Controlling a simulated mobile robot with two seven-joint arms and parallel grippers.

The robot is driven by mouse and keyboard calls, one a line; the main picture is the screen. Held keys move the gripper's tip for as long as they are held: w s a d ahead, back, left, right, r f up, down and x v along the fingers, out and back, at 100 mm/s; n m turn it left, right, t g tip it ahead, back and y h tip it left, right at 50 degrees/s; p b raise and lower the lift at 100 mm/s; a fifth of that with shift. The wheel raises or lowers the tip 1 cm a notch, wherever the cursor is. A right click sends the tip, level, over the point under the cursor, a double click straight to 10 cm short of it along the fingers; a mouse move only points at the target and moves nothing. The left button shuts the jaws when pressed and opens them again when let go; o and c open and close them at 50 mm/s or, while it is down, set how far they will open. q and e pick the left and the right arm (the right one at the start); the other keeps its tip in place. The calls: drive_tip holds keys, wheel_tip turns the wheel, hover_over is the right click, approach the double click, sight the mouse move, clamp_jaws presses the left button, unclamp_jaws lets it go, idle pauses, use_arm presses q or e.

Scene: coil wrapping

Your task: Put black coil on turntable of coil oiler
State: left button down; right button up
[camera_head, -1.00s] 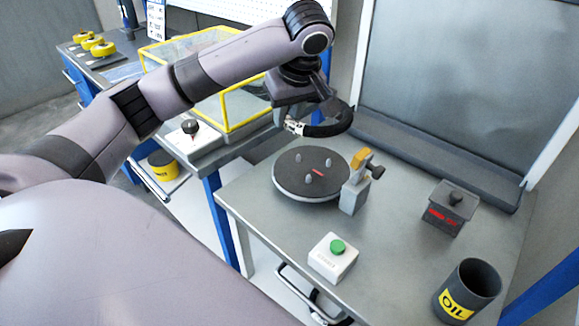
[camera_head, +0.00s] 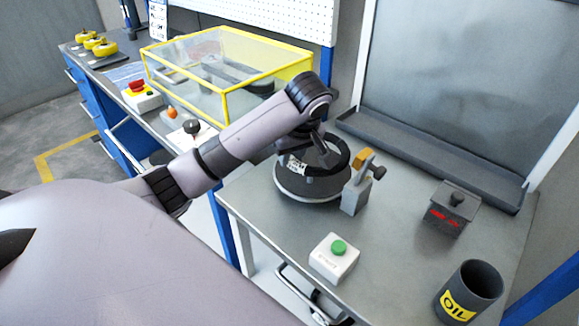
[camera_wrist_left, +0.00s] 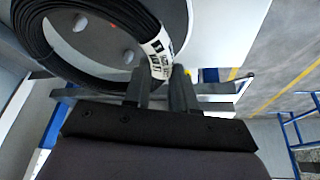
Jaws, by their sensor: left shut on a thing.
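The black coil (camera_head: 341,153) is a ring with a white printed label, which shows clearly in the left wrist view (camera_wrist_left: 156,58). My left gripper (camera_head: 299,157) is shut on the coil's rim near this label; its two fingers also show in the left wrist view (camera_wrist_left: 166,88). I cannot tell whether the coil touches the plate. My right gripper is out of view.
A grey block with an orange top (camera_head: 355,190) stands close at the turntable's right edge. A yellow-framed case (camera_head: 225,75) is behind left.

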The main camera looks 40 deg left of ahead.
use_arm(q)
drive_tip(key=shift+s+f, duration=0.1)
drive_tip(key=shift+f, duration=0.35)
drive_tip(key=shift+d+f, duration=0.1)
drive_tip(key=shift+f, duration=0.85)
drive_tip(key=shift+a+f, duration=0.25)
drive_tip(key=shift+f, duration=0.3)
drive_tip(key=c, duration=0.9)
unclamp_jaws()
